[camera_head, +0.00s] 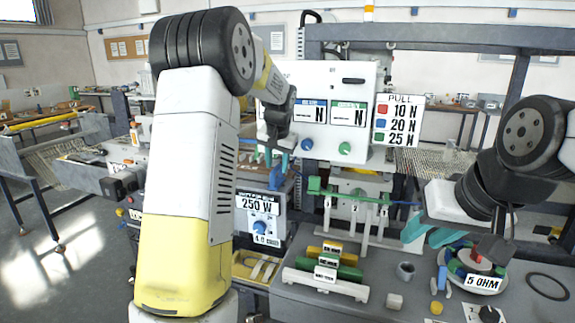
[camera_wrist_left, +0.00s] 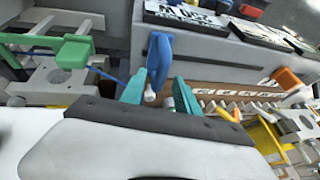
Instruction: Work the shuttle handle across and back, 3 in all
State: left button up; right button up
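A blue upright handle (camera_head: 277,177) stands above the grey box marked 250 W. In the left wrist view the blue handle (camera_wrist_left: 158,58) rises between my two teal fingertips, with a white stem below it. My left gripper (camera_head: 270,155) points down over the handle, and it also shows in the left wrist view (camera_wrist_left: 157,92). Its fingers are apart, with gaps visible beside the handle; the handle's depth between them is hard to tell. My right gripper (camera_head: 432,234) has teal fingers spread apart, above the bench at the right, with nothing visible between them.
A green block (camera_head: 314,185) with a thin blue line stands right of the handle; the block shows in the left wrist view (camera_wrist_left: 75,50). A white panel (camera_head: 340,120) rises behind.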

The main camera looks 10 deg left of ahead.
pick_arm(q)
jog(key=shift+w+f, duration=0.1)
jog(key=shift+f, duration=0.1)
jog(key=shift+c, duration=0.5)
grip_shut()
dwell(0.9)
